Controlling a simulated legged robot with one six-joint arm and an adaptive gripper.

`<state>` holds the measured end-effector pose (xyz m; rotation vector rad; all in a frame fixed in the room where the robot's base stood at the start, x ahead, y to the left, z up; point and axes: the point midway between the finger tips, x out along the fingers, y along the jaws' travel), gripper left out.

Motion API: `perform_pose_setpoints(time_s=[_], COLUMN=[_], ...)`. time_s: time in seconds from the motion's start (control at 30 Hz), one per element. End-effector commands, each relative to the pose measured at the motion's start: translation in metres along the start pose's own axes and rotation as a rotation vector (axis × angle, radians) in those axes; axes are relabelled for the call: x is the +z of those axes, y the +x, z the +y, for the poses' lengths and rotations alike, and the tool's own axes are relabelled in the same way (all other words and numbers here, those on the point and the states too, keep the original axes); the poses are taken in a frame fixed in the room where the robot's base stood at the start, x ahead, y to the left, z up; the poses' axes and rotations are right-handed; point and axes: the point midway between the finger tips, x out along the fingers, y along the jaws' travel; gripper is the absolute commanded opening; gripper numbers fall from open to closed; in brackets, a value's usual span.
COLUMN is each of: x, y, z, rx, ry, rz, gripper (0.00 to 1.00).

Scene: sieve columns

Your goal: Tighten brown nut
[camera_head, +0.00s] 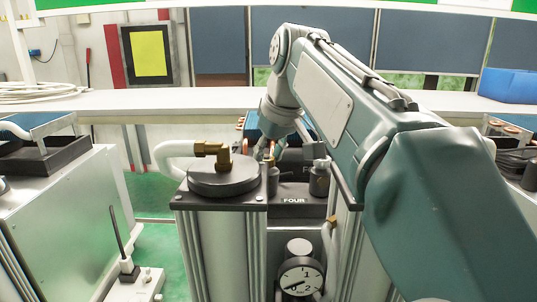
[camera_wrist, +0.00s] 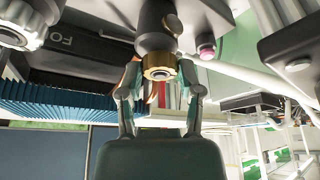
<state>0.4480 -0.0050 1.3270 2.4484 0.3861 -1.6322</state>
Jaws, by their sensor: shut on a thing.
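The brown nut (camera_wrist: 159,66) is a brass-coloured ring on a dark cylindrical fitting (camera_wrist: 157,30) in the wrist view. My gripper (camera_wrist: 160,73) has one finger on each side of it, with the tips closed against its sides. In the head view my gripper (camera_head: 269,149) reaches down behind the round-lidded column, at a small brassy fitting (camera_head: 270,161). The fingertips and nut are small and partly hidden there.
A column with a round dark lid (camera_head: 223,176) and brass elbow (camera_head: 213,149) stands close at left. A black block marked FOUR (camera_head: 294,200) lies behind it. A pressure gauge (camera_head: 299,281) is below. A white bench (camera_head: 180,101) runs across the back.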

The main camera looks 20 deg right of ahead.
Motion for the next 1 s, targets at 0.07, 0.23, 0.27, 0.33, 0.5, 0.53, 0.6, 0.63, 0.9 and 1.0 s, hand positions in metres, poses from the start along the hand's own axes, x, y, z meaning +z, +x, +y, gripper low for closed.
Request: perform_pose_setpoints(time_s=[0.07,0.23,0.27,0.33,0.5,0.53,0.6,0.63,0.9,1.0], x=[0.0008,0.001,0.001,0.0009,0.0005,0.0004,0.0002,0.0001,-0.0009,-0.0015], y=[0.0014,0.0015,0.0015,0.0017,0.0023,0.0024,0.0026,0.0027,0.004,0.0042], z=[-0.0007,-0.0017,-0.0019,-0.0026,-0.0038,-0.0039,-0.0047,-0.005,-0.0068,-0.0072], rx=[0.005,0.035,0.043,0.062,0.121,0.132,0.157,0.168,0.268,0.304], ry=[0.017,0.089,0.106,0.153,0.292,0.318,0.379,0.406,0.642,0.731], rz=[-0.006,-0.007,-0.007,-0.007,-0.008,-0.008,-0.009,-0.009,-0.012,-0.012], gripper=[0.0,0.0,0.0,0.0,0.0,0.0,0.0,0.0,0.0,0.0])
